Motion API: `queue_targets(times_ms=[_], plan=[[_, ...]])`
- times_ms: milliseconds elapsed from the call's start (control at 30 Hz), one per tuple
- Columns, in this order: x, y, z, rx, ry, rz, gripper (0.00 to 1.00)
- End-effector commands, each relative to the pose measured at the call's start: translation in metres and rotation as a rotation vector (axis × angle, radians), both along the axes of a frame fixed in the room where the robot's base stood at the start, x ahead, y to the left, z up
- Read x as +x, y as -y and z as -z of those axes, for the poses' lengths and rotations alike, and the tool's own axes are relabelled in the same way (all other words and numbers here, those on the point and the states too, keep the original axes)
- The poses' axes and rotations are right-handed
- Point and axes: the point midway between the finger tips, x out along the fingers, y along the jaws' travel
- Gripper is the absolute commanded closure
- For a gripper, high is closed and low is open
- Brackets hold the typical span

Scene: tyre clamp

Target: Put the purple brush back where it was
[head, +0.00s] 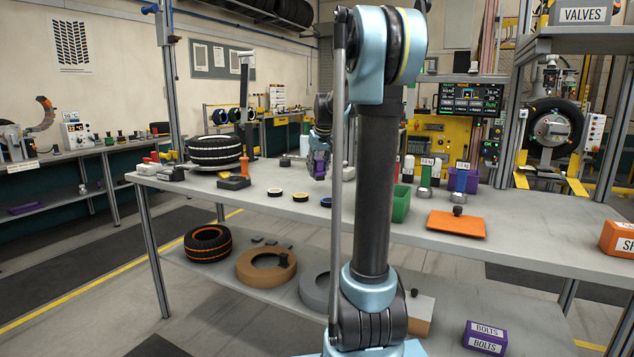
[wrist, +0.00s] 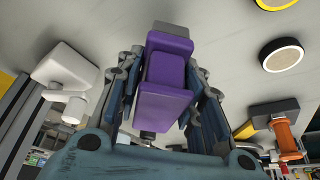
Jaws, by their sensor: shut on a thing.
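The purple brush (wrist: 165,85) is between the fingers of my gripper (wrist: 163,90) in the wrist view, with a grey end at the top. In the head view my gripper (head: 319,165) is over the far side of the grey workbench (head: 270,205), with a bit of the purple brush (head: 319,163) showing in it. My gripper is shut on the brush. I cannot tell whether the brush touches the bench top. My arm hides part of the bench behind it.
A black tyre (head: 214,150) lies on the bench at left. Small rings (head: 300,197) lie on the bench. Tyres and discs (head: 265,266) lie on the lower shelf.

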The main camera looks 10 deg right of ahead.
Motion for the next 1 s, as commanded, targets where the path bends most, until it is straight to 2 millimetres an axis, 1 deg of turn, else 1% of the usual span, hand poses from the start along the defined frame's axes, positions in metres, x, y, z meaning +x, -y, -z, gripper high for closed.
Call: queue_targets(times_ms=[167,400,500,767,800,833,867,1000], plan=[[0.0,0.0,0.011,0.0,0.0,0.0,0.84],[0.001,-0.002,0.041,0.0,0.0,-0.002,0.84],[0.0,-0.002,0.044,0.0,0.0,-0.003,0.84],[0.0,-0.004,0.045,0.0,0.0,-0.004,0.84],[0.0,-0.004,0.045,0.0,0.0,-0.004,0.56],[0.0,-0.004,0.045,0.0,0.0,-0.004,0.49],[0.0,-0.004,0.045,0.0,0.0,-0.004,0.45],[0.0,-0.004,0.045,0.0,0.0,-0.004,0.45]])
